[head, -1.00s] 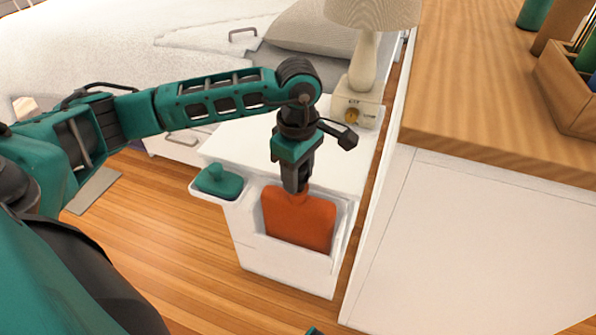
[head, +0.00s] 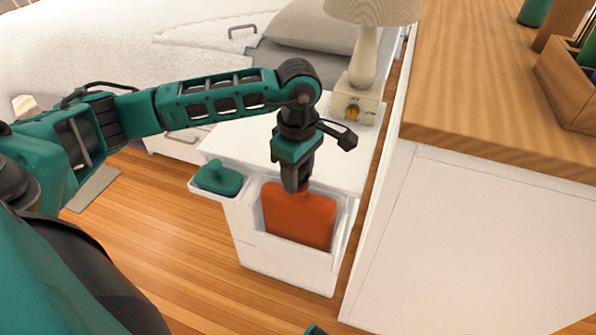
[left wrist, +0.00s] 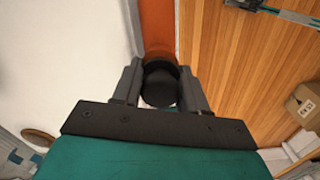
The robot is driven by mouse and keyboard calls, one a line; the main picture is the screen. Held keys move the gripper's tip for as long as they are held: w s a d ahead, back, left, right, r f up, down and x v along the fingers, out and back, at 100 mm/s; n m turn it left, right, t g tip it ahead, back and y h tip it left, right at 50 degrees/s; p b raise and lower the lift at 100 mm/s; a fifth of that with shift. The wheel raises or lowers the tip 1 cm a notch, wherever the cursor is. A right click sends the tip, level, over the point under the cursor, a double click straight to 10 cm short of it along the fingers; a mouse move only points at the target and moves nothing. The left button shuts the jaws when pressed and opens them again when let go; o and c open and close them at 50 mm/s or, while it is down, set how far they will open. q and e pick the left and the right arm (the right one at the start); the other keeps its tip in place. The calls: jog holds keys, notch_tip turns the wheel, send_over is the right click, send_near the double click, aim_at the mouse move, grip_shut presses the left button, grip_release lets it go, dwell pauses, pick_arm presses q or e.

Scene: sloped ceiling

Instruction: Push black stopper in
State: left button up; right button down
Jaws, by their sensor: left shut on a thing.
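The black stopper (left wrist: 160,84) shows in the left wrist view between the two fingers of my left gripper (left wrist: 158,88), at the neck of an orange bottle (left wrist: 158,28). In the head view the orange hot-water-bottle shape (head: 298,215) stands upright in the open white bin on the front of the white cabinet. My left gripper (head: 296,186) points down at its neck and is shut on the stopper. The fingers hide the stopper in the head view, and how deep it sits cannot be told. My right gripper is not clearly in view.
A teal bottle (head: 217,179) lies on a small white side tray (head: 232,198) left of the bin. A lamp (head: 364,60) stands on the white cabinet top (head: 240,147) behind. A wooden-topped unit (head: 480,80) stands close on the right. Wooden floor lies left.

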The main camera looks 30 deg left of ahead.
pick_arm(q)
jog(key=shift+f, duration=0.15)
jog(key=o, duration=1.1)
jog(key=shift+s, duration=0.1)
jog(key=shift+o, duration=0.2)
jog(key=o, duration=0.4)
jog(key=shift+a+f, duration=0.1)
jog(key=shift+r+p, duration=2.15)
jog(key=shift+r, duration=1)
